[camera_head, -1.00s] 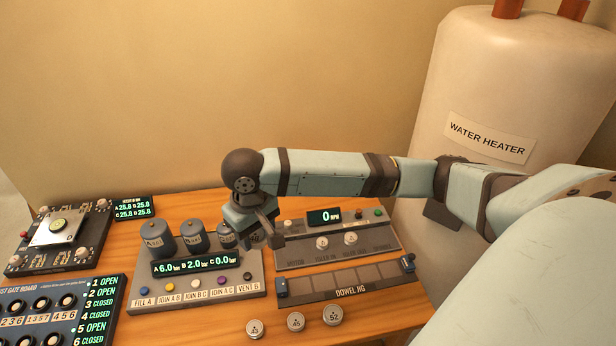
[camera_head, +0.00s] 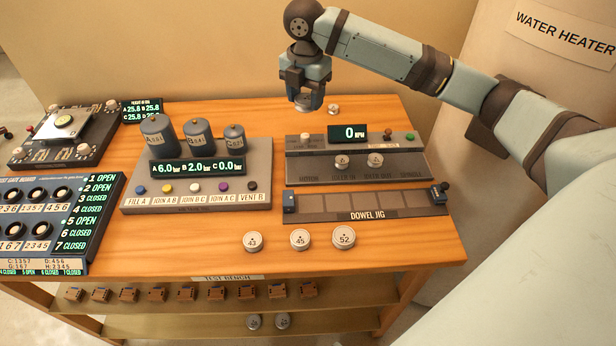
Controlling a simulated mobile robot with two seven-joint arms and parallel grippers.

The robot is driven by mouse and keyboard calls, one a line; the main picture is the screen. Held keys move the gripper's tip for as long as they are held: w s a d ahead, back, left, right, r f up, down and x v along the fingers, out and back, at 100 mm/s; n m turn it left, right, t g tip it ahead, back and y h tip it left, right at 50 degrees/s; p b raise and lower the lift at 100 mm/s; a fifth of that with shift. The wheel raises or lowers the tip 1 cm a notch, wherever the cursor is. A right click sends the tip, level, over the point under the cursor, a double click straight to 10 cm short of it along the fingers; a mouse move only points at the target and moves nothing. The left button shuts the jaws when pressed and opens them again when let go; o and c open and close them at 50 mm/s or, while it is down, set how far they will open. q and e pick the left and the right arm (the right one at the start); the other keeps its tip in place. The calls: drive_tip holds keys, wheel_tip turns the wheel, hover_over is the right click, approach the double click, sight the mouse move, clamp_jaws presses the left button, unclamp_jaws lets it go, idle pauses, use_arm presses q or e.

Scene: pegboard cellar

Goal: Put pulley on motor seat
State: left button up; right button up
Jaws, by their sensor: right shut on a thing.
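My right gripper (camera_head: 307,98) points down above the back of the bench, behind the belt-drive panel (camera_head: 404,170). It is shut on a small pale round pulley (camera_head: 309,105), mostly covered by the fingers. Another small pale disc (camera_head: 333,110) sits on the bench just right of it. The panel's MOTOR label (camera_head: 309,179) is at its left end; I cannot make out the seat above it clearly. Two numbered round pieces (camera_head: 342,161) stand at the idler places. Pulleys marked 43 (camera_head: 252,242), 45 (camera_head: 300,239) and 52 (camera_head: 344,237) lie at the bench front. My left gripper is not in view.
The RPM display (camera_head: 348,133) and green button (camera_head: 409,138) rise at the panel's back. The dowel jig (camera_head: 367,216) lies in front of the panel. The tank unit (camera_head: 262,160) stands left. The water heater (camera_head: 545,90) is at right.

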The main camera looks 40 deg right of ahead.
sight(308, 166)
drive_tip(key=shift+w+d+f+n+b, duration=0.3)
drive_tip(key=shift+d+n, duration=0.2)
drive_tip(key=shift+n, duration=0.5)
drive_tip(key=shift+w+d+f, duration=0.1)
drive_tip(key=shift+f, duration=0.15)
wheel_tip(308, 166, down, 19)
drive_tip(key=shift+r+b, duration=0.1)
drive_tip(key=shift+b, duration=0.5)
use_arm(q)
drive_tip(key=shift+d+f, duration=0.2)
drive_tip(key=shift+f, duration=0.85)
use_arm(e)
drive_tip(key=shift+f, duration=0.25)
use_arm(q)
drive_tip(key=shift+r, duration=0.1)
use_arm(e)
drive_tip(key=shift+f, duration=0.1)
drive_tip(key=o, duration=0.9)
